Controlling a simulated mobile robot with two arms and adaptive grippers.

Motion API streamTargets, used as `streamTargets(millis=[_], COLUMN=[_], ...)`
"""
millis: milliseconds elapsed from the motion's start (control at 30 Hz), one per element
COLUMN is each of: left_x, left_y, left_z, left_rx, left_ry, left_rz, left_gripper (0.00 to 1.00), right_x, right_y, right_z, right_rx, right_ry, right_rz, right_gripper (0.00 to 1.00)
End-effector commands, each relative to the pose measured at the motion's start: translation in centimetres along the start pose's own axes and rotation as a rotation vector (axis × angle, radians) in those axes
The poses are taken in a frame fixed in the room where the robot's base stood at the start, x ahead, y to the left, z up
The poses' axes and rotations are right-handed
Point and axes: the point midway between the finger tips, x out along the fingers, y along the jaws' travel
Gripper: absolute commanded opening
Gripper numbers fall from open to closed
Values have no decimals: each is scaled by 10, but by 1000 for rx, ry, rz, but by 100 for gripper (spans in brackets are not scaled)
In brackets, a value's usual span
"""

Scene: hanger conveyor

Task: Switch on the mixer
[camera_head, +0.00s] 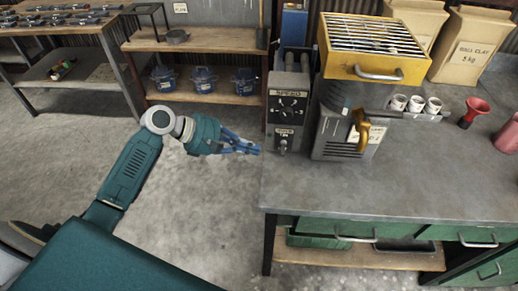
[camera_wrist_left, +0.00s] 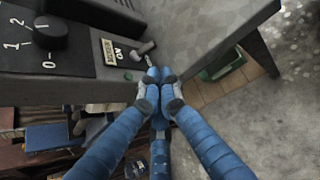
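The mixer (camera_head: 335,142) stands on the grey workbench, a dark machine with a yellow grilled top (camera_head: 375,68). At its left is a grey control box (camera_head: 290,82) with a black speed dial (camera_head: 287,110) and a power switch (camera_head: 283,145) below it. In the left wrist view the dial (camera_wrist_left: 50,30), the "ON" label (camera_wrist_left: 115,50) and the switch lever (camera_wrist_left: 143,50) show close up. My left gripper (camera_head: 256,150) is just left of the switch; its blue fingertips (camera_wrist_left: 154,92) are together and empty, close to the lever. I cannot tell whether they touch it. My right gripper is out of view.
White cups (camera_head: 415,104), a red funnel (camera_head: 474,112) and clay bags (camera_head: 468,45) stand right of the mixer. The bench front (camera_head: 390,190) is clear. A shelf with blue containers (camera_head: 204,80) is behind my left gripper.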

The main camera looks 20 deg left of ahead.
Motion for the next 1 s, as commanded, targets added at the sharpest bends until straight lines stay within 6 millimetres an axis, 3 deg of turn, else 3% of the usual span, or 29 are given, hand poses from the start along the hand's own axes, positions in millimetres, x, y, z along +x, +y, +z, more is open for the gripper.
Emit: streamTargets(millis=[300,433,633,1000], left_x=[58,74,85,84], left_y=[0,0,1,1], left_z=[2,1,1,1], left_rx=[-1,-1,1,-2], left_ry=[-3,-2,0,0], left_rz=[0,0,1,-1], left_gripper=[0,0,0,0], right_x=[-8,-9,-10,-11], right_y=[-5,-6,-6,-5], right_z=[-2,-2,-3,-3], right_rx=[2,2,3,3], right_ry=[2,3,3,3], right_rz=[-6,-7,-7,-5], right_gripper=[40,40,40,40])
